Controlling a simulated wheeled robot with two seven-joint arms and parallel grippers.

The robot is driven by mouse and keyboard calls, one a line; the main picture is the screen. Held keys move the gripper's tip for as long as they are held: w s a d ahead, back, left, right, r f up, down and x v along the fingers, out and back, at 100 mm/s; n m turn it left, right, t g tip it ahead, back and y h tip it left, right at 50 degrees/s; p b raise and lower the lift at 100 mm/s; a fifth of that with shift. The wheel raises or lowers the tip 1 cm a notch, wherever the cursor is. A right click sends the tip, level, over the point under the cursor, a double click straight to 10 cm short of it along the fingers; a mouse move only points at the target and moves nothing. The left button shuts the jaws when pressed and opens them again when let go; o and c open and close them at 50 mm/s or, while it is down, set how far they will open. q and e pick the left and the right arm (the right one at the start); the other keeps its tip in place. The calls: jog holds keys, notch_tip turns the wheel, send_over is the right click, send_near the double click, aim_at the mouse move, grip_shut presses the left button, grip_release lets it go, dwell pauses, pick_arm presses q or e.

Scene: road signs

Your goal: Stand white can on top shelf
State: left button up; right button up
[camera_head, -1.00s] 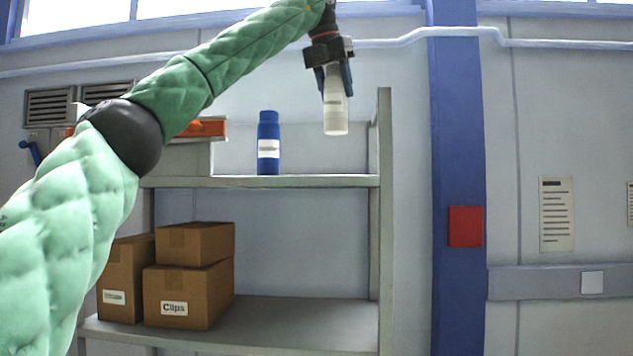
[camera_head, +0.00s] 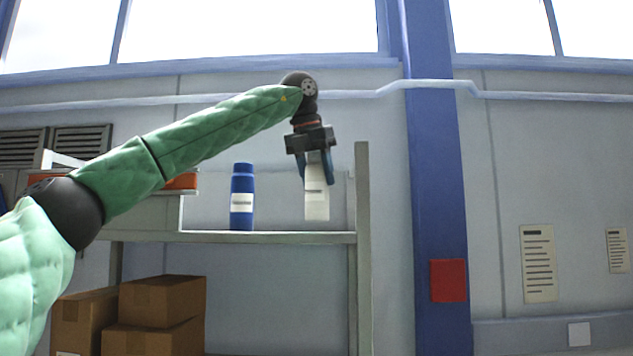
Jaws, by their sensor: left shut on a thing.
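The white can (camera_head: 317,201) is upright in my left gripper (camera_head: 316,176), whose blue fingers are shut on its upper part from above. The can hangs over the right part of the top shelf (camera_head: 270,238). Its bottom is close above the shelf surface; I cannot tell whether it touches. The upper part of the can is partly hidden by the fingers. My right gripper is not in view.
A blue can (camera_head: 242,205) with a white label stands on the top shelf, left of the white can. A grey upright post (camera_head: 362,250) bounds the shelf on the right. Cardboard boxes (camera_head: 162,303) sit on the shelf below. An orange object (camera_head: 182,181) lies at the left.

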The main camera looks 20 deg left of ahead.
pick_arm(q)
jog(key=shift+s+a+f+p, duration=0.15)
jog(key=shift+f+p, duration=0.15)
jog(key=shift+f, duration=0.45)
jog(key=shift+a+f, duration=0.1)
jog(key=shift+f, duration=0.3)
jog(key=shift+d+f, duration=0.1)
jog(key=shift+d, duration=0.1)
jog(key=o, duration=1.1)
jog(key=shift+c, duration=0.2)
jog(key=shift+o, duration=1.1)
jog(key=shift+a, duration=0.15)
